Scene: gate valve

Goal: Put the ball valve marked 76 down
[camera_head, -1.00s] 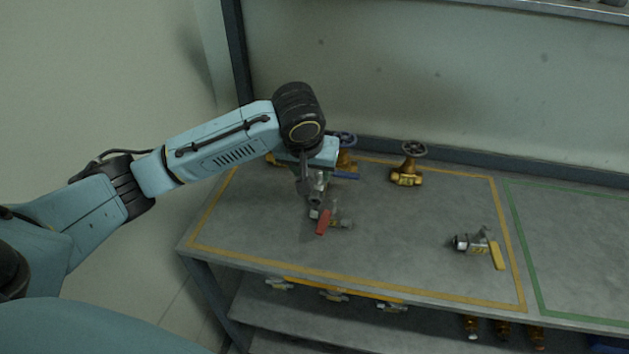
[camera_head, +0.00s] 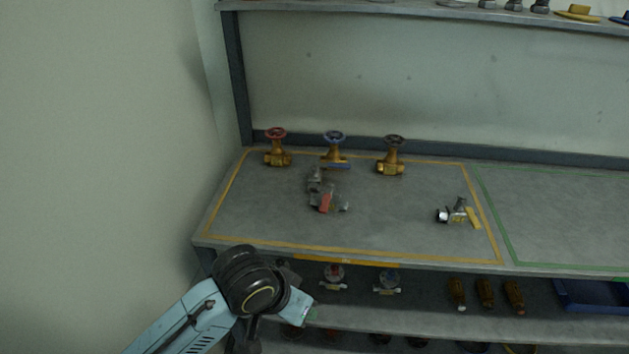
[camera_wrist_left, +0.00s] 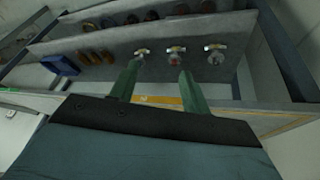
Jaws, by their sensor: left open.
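A red-handled ball valve (camera_head: 326,203) lies inside the yellow-outlined area of the workbench top (camera_head: 400,225). Close behind it is a grey ball-valve body (camera_head: 315,180) with what looks like a blue handle (camera_head: 335,165). A yellow-handled ball valve (camera_head: 456,213) lies near the right side of the outline. No number 76 is readable on any of them. My left gripper (camera_wrist_left: 158,80) is open and empty, with its two green fingers apart, facing the lower shelf. In the head view my left arm is low, in front of the bench's front edge. My right gripper is out of view.
Gate valves with red (camera_head: 277,148), blue (camera_head: 334,147) and dark (camera_head: 391,155) handwheels stand along the back. Valves (camera_head: 388,283), brass parts (camera_head: 486,292) and a blue bin (camera_head: 590,296) are on the lower shelf. The green-outlined area (camera_head: 560,215) is clear.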

